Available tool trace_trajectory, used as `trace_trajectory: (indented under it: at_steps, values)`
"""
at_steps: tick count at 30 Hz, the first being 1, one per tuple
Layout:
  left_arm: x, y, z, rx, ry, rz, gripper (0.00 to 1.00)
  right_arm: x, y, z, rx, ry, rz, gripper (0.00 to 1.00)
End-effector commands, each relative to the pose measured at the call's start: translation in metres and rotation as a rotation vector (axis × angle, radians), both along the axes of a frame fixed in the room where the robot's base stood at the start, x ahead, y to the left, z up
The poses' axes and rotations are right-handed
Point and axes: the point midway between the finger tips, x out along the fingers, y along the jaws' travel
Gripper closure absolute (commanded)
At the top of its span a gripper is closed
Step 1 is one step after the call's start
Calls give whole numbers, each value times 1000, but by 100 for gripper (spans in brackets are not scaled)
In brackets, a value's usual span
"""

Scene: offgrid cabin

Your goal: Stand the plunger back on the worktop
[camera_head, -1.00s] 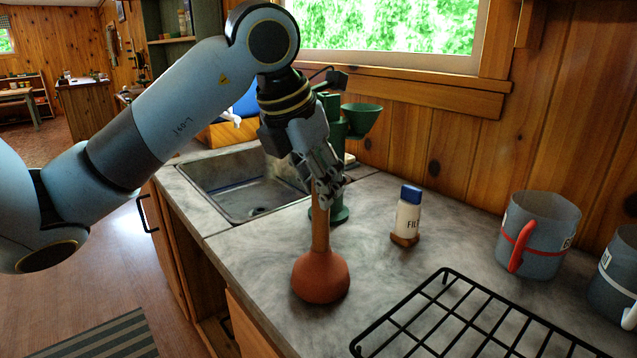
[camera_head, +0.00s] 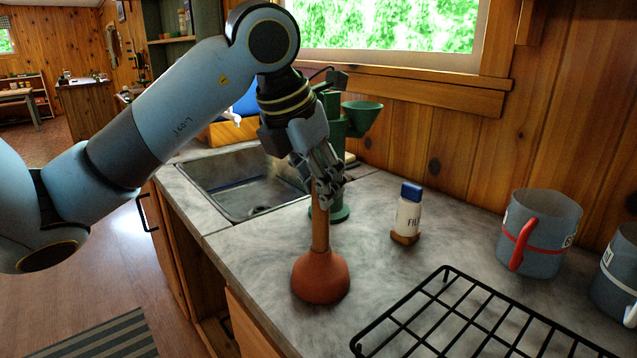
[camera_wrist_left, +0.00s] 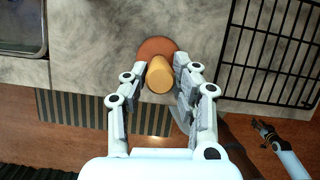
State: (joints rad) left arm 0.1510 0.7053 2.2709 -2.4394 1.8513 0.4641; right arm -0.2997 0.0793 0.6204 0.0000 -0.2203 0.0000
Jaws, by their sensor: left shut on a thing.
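The plunger (camera_head: 320,277) has a reddish-brown rubber cup and a wooden handle. It is upright, cup down, at the front part of the grey worktop (camera_head: 245,262), just right of the sink. The cup appears to touch the worktop. My left gripper (camera_head: 326,200) is shut on the upper part of the handle, and its fingers hide the handle's top in the head view. In the left wrist view the handle's end (camera_wrist_left: 159,75) shows between the fingers, with the cup rim (camera_wrist_left: 157,46) behind it. In the left wrist view, part of another arm shows at the lower right; its gripper's fingers are too small to judge.
A sink (camera_head: 235,185) lies left of the plunger. A green hand-cranked device (camera_head: 340,130) stands behind it. A white bottle with a blue cap (camera_head: 408,212), a black wire rack (camera_head: 470,322) and grey mugs (camera_head: 540,232) are to the right. The worktop's front edge is close.

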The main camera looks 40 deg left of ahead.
Motion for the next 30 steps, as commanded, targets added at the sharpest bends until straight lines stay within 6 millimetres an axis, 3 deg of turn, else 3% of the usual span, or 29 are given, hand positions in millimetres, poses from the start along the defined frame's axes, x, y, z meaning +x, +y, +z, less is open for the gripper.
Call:
trace_trajectory:
  at_steps: [3, 4, 10, 20, 23, 30]
  values:
    - [0, 0, -1, 0, -1, 0, 100, 0, -1, -2, -1, 0, 0, 62]
    - [0, 0, -1, 0, -1, 0, 72, 0, -1, -2, -1, 0, 1, 62]
    - [0, 0, -1, 0, -1, 0, 46, 0, -1, -1, -2, 0, 1, 62]
    - [-1, 0, 3, 1, -1, -1, 46, -1, -3, -1, -3, 1, 1, 62]
    - [-5, 1, 15, 4, -4, -2, 46, -1, -2, -1, -2, 1, 1, 62]
    - [-26, 1, 64, 9, -6, -1, 46, -1, -1, -1, -1, 1, 0, 62]
